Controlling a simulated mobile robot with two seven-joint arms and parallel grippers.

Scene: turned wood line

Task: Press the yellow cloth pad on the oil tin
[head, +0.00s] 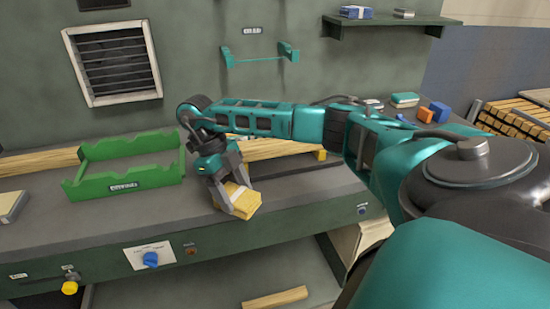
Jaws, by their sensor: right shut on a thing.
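The yellow cloth pad (243,203), with a pale band on it, is in my right gripper (236,198), near the front edge of the bench. The right gripper points down and is shut on the pad. I cannot tell whether the pad touches the bench top. I cannot make out the oil tin in the head view. My left gripper is out of view.
A green cradle (124,184) stands left of the gripper. Wooden strips (275,149) lie behind it. Blue (439,112) and orange (425,115) blocks sit at the back right.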

